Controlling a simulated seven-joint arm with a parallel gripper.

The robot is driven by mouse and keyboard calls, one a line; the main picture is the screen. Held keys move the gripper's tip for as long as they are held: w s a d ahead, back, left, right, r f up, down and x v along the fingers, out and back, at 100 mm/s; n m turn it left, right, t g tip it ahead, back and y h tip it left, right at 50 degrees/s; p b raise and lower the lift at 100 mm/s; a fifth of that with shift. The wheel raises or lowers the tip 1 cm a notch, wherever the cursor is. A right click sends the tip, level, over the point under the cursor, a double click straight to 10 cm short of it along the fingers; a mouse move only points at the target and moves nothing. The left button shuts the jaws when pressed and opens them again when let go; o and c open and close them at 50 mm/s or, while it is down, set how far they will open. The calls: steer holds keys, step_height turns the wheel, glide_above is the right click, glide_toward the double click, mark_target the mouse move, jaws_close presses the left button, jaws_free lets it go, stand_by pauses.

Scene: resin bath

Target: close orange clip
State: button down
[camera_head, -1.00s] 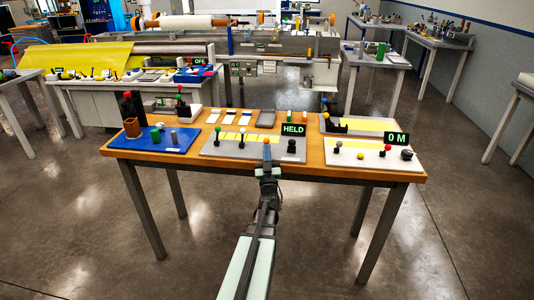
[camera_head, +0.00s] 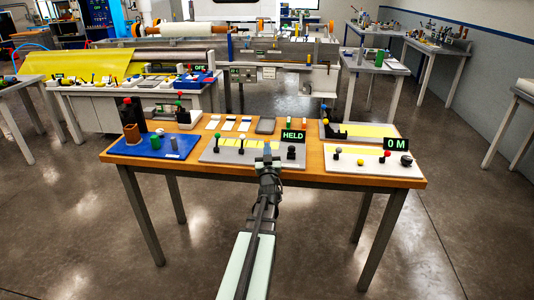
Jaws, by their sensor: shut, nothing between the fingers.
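My gripper (camera_head: 267,157) is over the front edge of the grey panel (camera_head: 210,155) in the middle of the wooden table. It is shut, with nothing seen between its fingers. The panel carries a row of small upright levers with knobs. No orange clip shows clearly now; the spot at my fingertips is covered by the gripper. I cannot tell whether my fingertips touch anything. A sign (camera_head: 293,136) behind the panel reads HELD.
A blue tray (camera_head: 130,147) with a brown box (camera_head: 131,133) and green cylinder is at the left. A white panel (camera_head: 345,165) with several knobs and a "0 M" sign (camera_head: 395,143) is at the right. Flat cards lie behind the grey panel.

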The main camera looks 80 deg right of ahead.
steer(key=shift+d+r, duration=0.25)
steer(key=shift+r, duration=0.1)
steer(key=shift+d+r+y, duration=0.2)
steer(key=shift+d+y, duration=0.2)
steer(key=shift+y, duration=0.3)
steer(key=shift+d+r, duration=0.25)
steer(key=shift+d, duration=0.35)
steer(key=shift+d+r, duration=0.25)
steer(key=shift+d, duration=0.45)
steer(key=shift+d+m+g+y, duration=0.3)
steer(key=shift+d+g+y, duration=0.1)
steer(key=shift+y, duration=0.2)
steer(key=shift+r, duration=0.1)
steer(key=s+a+r, duration=0.2)
steer(key=a+r, duration=0.5)
steer(key=a, duration=0.5)
steer(key=shift+s, duration=0.15)
steer(key=shift+d, duration=0.1)
